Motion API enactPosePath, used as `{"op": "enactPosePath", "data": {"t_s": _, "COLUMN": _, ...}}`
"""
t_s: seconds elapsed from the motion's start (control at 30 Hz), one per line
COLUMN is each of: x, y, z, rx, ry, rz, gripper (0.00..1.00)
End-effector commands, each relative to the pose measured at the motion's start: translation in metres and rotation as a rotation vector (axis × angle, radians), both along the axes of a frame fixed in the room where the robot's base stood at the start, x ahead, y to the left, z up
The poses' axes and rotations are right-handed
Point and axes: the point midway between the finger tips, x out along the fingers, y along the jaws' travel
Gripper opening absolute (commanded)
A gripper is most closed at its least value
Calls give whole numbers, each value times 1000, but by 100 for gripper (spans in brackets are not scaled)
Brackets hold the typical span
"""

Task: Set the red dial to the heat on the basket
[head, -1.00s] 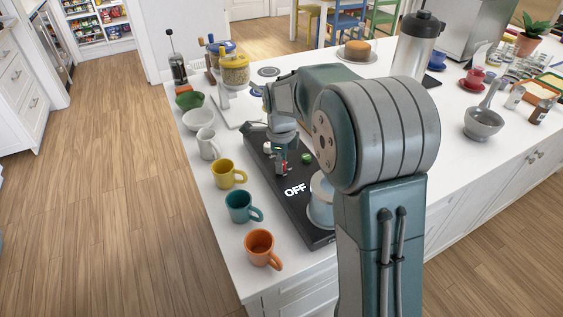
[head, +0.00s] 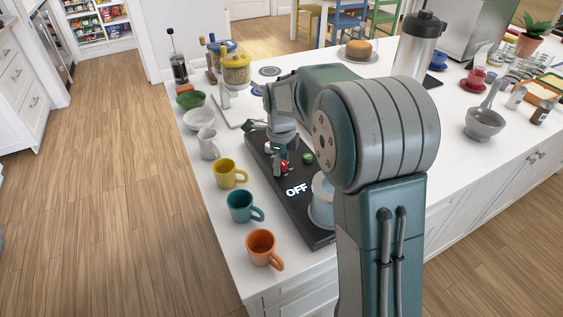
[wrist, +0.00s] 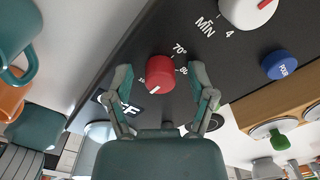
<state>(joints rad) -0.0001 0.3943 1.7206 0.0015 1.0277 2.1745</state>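The red dial (wrist: 160,75) sits on a black panel (wrist: 185,40); its white mark points toward the lower left in the wrist view. The labels 70° and one starting with 80 stand to its right, and a small, partly hidden label is at its left. My gripper (wrist: 162,85) is open, with one finger on each side of the dial; I cannot tell whether they touch it. In the head view my gripper (head: 281,151) is over the panel, by the red dial (head: 284,167). The panel's display (head: 296,190) reads OFF. I cannot make out a basket.
A white dial (wrist: 247,12) marked MIN and a blue button (wrist: 280,65) are on the panel. A pale round vessel (head: 322,203) stands at its near end. Yellow (head: 226,174), teal (head: 240,207) and orange (head: 261,246) mugs line the counter's left edge.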

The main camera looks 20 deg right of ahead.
Motion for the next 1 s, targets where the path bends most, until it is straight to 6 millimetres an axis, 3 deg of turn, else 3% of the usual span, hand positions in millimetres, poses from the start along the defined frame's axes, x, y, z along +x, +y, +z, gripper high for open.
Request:
{"op": "enactPosePath", "data": {"t_s": 0.37, "x": 0, "y": -1, "z": 11, "rx": -1, "ry": -3, "rz": 0, "gripper": 73}}
{"op": "enactPosePath", "data": {"t_s": 0.8, "x": 2, "y": 1, "z": 96, "rx": -2, "ry": -3, "rz": 1, "gripper": 73}}
{"op": "enactPosePath", "data": {"t_s": 1.0, "x": 2, "y": 2, "z": 117, "rx": -2, "ry": -1, "rz": 1, "gripper": 73}}
